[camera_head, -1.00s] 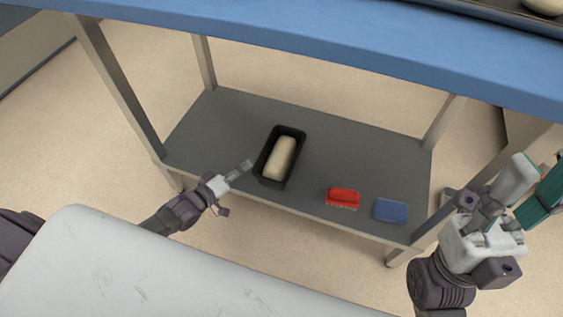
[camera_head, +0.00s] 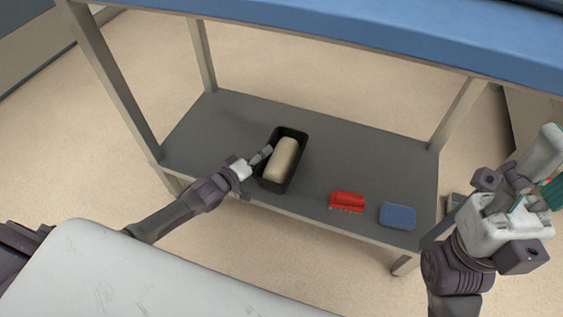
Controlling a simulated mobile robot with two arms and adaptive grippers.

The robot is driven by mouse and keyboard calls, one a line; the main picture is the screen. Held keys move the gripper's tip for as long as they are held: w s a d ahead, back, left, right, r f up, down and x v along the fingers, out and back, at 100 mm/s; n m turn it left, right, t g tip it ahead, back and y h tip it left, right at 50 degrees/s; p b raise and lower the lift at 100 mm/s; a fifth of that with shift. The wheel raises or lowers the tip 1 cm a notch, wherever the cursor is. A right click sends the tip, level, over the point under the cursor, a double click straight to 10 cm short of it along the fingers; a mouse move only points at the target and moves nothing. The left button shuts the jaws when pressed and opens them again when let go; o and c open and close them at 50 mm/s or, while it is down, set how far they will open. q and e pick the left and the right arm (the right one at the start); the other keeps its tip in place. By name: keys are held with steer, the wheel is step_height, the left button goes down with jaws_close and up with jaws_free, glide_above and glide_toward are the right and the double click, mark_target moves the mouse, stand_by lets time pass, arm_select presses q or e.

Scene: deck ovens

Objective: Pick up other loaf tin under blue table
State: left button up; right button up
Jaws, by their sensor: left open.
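A black loaf tin (camera_head: 270,184) with a pale loaf of dough (camera_head: 281,160) in it stands on the grey lower shelf (camera_head: 225,120) under the blue table (camera_head: 330,32). My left gripper (camera_head: 262,156) is open at the tin's left long side, close to its rim. I cannot tell whether a finger touches the tin or reaches over the rim. My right gripper (camera_head: 523,180) is at the right, off the shelf, beside a green thing (camera_head: 553,192) cut by the picture edge. I cannot tell whether it holds that thing.
A red brush (camera_head: 347,201) and a blue sponge (camera_head: 397,215) lie on the shelf to the right of the tin. Table legs (camera_head: 110,75) stand at the shelf corners. The shelf left of and behind the tin is clear.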

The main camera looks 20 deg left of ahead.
arm_select(q)
jaws_close()
steer(key=shift+r, duration=0.15)
stand_by(0.4)
